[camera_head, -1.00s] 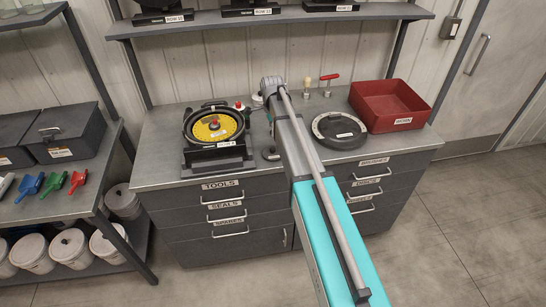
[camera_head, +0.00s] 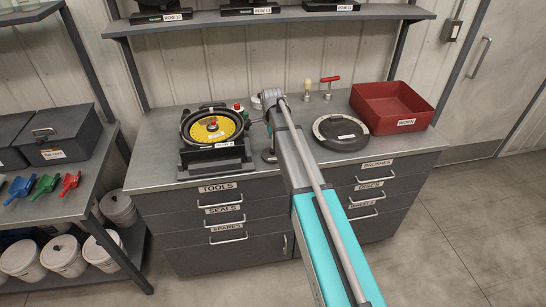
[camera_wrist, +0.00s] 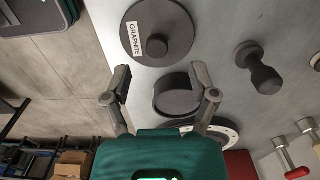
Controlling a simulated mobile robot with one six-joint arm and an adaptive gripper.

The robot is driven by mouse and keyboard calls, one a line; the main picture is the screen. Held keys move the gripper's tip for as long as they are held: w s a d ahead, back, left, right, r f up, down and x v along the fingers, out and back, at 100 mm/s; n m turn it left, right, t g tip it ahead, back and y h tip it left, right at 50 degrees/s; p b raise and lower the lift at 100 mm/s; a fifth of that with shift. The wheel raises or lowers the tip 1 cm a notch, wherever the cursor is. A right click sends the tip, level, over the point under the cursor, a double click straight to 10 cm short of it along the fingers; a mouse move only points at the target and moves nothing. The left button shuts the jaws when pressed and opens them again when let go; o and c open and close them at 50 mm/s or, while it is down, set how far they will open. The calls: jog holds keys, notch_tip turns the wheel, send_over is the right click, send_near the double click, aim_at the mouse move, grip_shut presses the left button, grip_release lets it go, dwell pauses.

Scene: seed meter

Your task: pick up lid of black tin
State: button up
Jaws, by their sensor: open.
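A dark round lid with a central knob and a white GRAPHITE label (camera_wrist: 157,35) shows at the top of the wrist view. I take it as the black tin's lid; the tin's side is hidden from this angle. My gripper (camera_wrist: 160,74) is open and empty, its two fingers spread just below the lid in the picture, apart from it. A short dark round piece (camera_wrist: 172,97) stands on the bench between the fingers in this view. In the head view my arm hides the gripper and most of this spot.
A dark knobbed tool (camera_wrist: 258,68) stands right of the lid. A red-handled tool (camera_head: 330,80), a round black cover (camera_head: 341,133) and a red bin (camera_head: 391,105) are right of my arm. The seed meter (camera_head: 212,127) is to the left.

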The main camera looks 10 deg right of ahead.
aim_at(273, 153)
jog(key=shift+f, duration=0.15)
notch_tip(273, 153, down, 5)
jog(key=b, duration=0.5)
jog(key=shift+s, duration=0.15)
dwell(0.7)
grip_shut()
